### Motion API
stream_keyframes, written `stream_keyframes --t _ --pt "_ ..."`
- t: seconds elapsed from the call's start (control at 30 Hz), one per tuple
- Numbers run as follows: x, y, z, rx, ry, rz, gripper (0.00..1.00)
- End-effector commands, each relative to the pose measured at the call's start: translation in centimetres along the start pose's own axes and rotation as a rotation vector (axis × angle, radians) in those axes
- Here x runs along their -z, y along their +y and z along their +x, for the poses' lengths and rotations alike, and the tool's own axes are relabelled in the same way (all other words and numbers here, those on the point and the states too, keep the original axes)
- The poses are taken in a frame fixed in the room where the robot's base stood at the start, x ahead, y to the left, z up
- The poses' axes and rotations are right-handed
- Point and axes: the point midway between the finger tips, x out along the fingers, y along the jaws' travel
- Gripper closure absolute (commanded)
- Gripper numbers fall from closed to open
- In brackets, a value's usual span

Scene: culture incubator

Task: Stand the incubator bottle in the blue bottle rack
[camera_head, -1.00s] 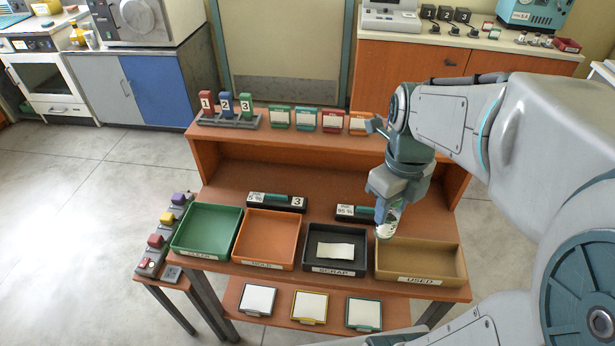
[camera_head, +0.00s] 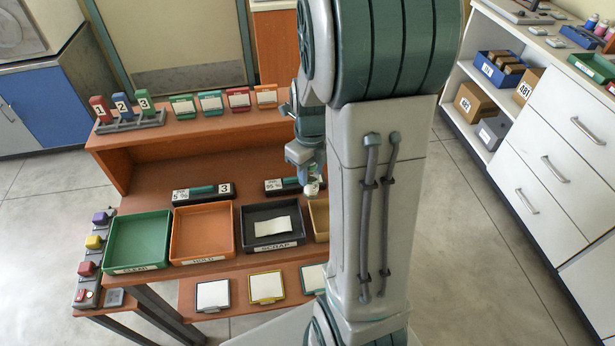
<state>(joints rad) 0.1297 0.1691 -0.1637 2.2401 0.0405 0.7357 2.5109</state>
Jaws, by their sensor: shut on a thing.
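My gripper (camera_head: 308,170) is shut on a small bottle (camera_head: 312,187) with a whitish, partly green body. It holds the bottle above the back of the trays on the wooden bench. My arm hides part of the gripper and the bottle's right side. A low blue holder (camera_head: 578,37) sits on the white counter at the far right, far from the gripper. It may be the blue bottle rack, but it is too small to tell.
A green tray (camera_head: 107,241), an orange tray (camera_head: 176,246), a dark scrap tray (camera_head: 246,235) and a partly hidden tan tray (camera_head: 319,234) line the bench (camera_head: 150,182). White drawers (camera_head: 535,170) and shelves stand right. The floor between is clear.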

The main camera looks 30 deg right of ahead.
Motion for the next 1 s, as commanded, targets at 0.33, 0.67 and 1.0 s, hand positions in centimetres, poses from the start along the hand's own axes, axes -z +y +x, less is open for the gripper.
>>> stream_keyframes --t 0.33,0.67,1.0 --pt "-0.9 -0.4 1.6 -0.002 0.003 0.001 0.88" --pt "-1.0 -0.4 4.7 0.0 0.0 0.0 0.88" --pt "-1.0 -0.5 5.0 0.0 -0.001 0.0 0.57"
